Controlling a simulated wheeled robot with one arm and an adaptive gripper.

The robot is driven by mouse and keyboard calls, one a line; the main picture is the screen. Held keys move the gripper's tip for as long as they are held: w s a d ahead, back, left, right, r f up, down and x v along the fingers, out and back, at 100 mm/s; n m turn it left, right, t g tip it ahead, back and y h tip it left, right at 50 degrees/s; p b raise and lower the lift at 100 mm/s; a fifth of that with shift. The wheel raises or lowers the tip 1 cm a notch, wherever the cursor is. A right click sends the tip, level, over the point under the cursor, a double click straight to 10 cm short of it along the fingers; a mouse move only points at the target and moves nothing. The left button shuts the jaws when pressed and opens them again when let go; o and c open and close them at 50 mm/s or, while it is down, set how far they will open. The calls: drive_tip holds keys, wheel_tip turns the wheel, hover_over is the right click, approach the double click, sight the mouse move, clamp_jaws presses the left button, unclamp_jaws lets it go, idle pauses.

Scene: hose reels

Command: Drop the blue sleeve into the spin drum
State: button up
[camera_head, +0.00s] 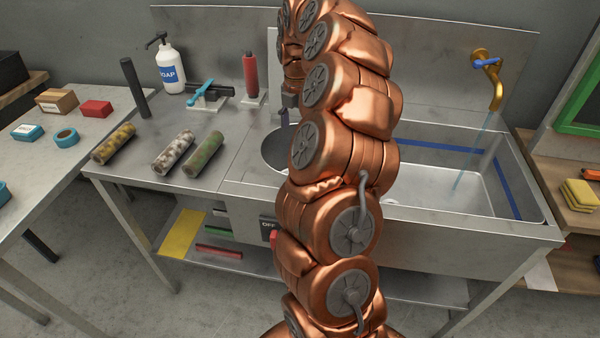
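The spin drum (272,152) is a round opening in the steel counter, partly hidden behind my copper arm. My gripper (288,102) is a small grey part left of the arm, above the drum's far side; its fingers are too small and covered to read. A small dark bluish-purple piece (283,118) shows just below it; I cannot tell whether this is the blue sleeve or whether it is held. Three mottled rollers lie side by side on the counter: yellow (113,144), white-brown (173,151) and green (204,154).
Behind the rollers are a black upright post (134,88), a soap bottle (171,68), a turquoise-handled tool (202,93) and a red cylinder (250,78). A sink (450,187) with a running brass tap (493,82) is right. An OFF box (268,228) is below the drum.

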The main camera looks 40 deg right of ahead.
wheel_tip(320, 180, up, 9)
idle(0.4)
drive_tip(key=shift+r, duration=0.1)
idle(0.3)
drive_tip(key=s+a+r+m+p, duration=0.15)
drive_tip(key=s+a+m, duration=0.25)
drive_tip(key=a, duration=0.8)
drive_tip(key=s+a+r+m+p, duration=0.1)
drive_tip(key=s+a+r+m, duration=0.2)
drive_tip(key=a, duration=0.9)
drive_tip(key=s+a+f+m, duration=0.3)
drive_tip(key=s+m, duration=0.1)
drive_tip(key=s, duration=0.3)
drive_tip(key=s+a+f+m+g+p, duration=0.1)
drive_tip(key=s+a+f+m, duration=0.2)
drive_tip(key=s+m, duration=0.2)
drive_tip(key=s+a+f+m+p, duration=0.1)
drive_tip(key=s+a+f+m, duration=0.1)
drive_tip(key=s, duration=0.8)
drive_tip(key=shift+s+a+f+m+g, duration=0.15)
drive_tip(key=shift+a+f+m+g, duration=0.3)
drive_tip(key=shift+m, duration=0.75)
drive_tip(key=shift+c, duration=0.2)
